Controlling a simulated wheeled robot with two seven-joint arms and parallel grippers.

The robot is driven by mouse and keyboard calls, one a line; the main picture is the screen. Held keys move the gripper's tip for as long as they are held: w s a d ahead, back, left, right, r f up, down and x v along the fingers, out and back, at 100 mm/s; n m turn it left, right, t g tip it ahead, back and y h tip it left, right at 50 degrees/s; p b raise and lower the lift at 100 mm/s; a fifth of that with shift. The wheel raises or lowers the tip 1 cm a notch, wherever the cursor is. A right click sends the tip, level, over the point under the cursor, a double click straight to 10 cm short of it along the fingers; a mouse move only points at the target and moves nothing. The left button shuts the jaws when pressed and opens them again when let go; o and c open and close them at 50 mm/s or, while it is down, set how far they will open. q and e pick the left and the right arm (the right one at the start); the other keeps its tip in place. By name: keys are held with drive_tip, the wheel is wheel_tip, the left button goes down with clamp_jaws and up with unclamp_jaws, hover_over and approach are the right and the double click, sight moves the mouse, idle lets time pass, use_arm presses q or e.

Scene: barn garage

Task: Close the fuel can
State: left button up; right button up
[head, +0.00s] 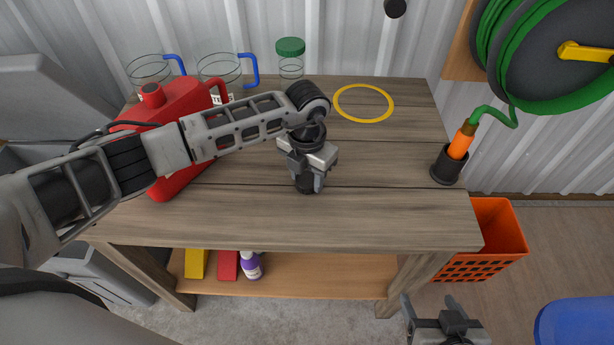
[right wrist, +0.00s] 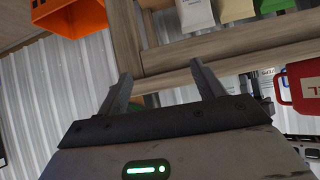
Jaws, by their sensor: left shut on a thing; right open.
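The red fuel can (head: 180,100) stands at the left of the wooden workbench, partly hidden behind my left arm. Its neck (head: 152,94) points up with a dark top, and I see no cap on it. My left gripper (head: 307,184) points down over the middle of the bench, to the right of the can. It is shut on a small dark piece that looks like the cap (head: 305,183), mostly hidden by the fingers. My right gripper (head: 430,303) is open and empty in front of the bench's right end. Its spread fingers also show in the right wrist view (right wrist: 160,80).
Two glass mugs with blue handles (head: 222,68) and a green-lidded jar (head: 290,60) stand along the back. A yellow ring (head: 363,103) lies flat. A black holder (head: 448,165) with an orange tool is at the right edge. An orange crate (head: 492,240) is on the floor.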

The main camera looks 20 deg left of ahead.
sight(305, 181)
use_arm(q)
drive_tip(key=shift+r, duration=0.5)
drive_tip(key=r, duration=0.2)
drive_tip(key=shift+s+a+r+b, duration=0.1)
drive_tip(key=shift+s+r+b, duration=0.15)
drive_tip(key=shift+r+b, duration=0.15)
drive_tip(key=s+a+r+b, duration=0.1)
drive_tip(key=s+a+r, duration=0.1)
drive_tip(key=s+r, duration=0.7)
drive_tip(key=s, duration=0.4)
drive_tip(key=shift+a, duration=0.4)
drive_tip(key=shift+s, duration=0.1)
